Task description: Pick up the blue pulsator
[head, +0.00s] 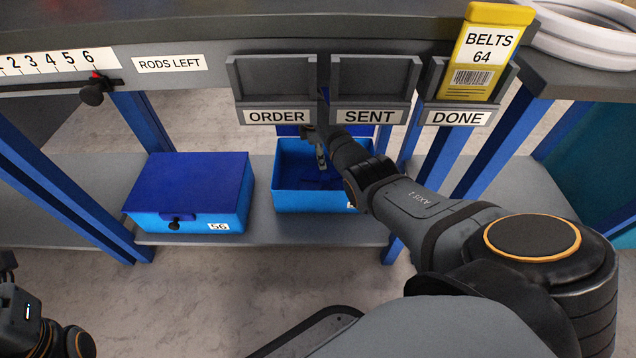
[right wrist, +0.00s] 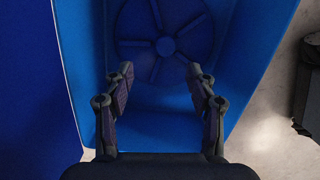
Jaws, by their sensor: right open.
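The blue pulsator (right wrist: 165,42) is a dark blue disc with raised ribs and a round hub. In the right wrist view it lies inside the open blue box (right wrist: 238,65), beyond my fingertips. In the head view the open box (head: 312,203) sits on the lower shelf, and the pulsator is hard to make out in its shadow. My right gripper (right wrist: 160,72) is open and empty, with its fingers pointing toward the pulsator and apart from it. In the head view my right gripper (head: 320,155) is over the open box. My left gripper's fingers are not visible.
A closed blue box (head: 188,190) labelled 56 stands left of the open one on the shelf (head: 262,230). Above are the workbench edge (head: 200,85) and ORDER (head: 272,85), SENT (head: 375,85) and DONE holders (head: 455,115). A yellow BELTS card (head: 485,55) sits in DONE.

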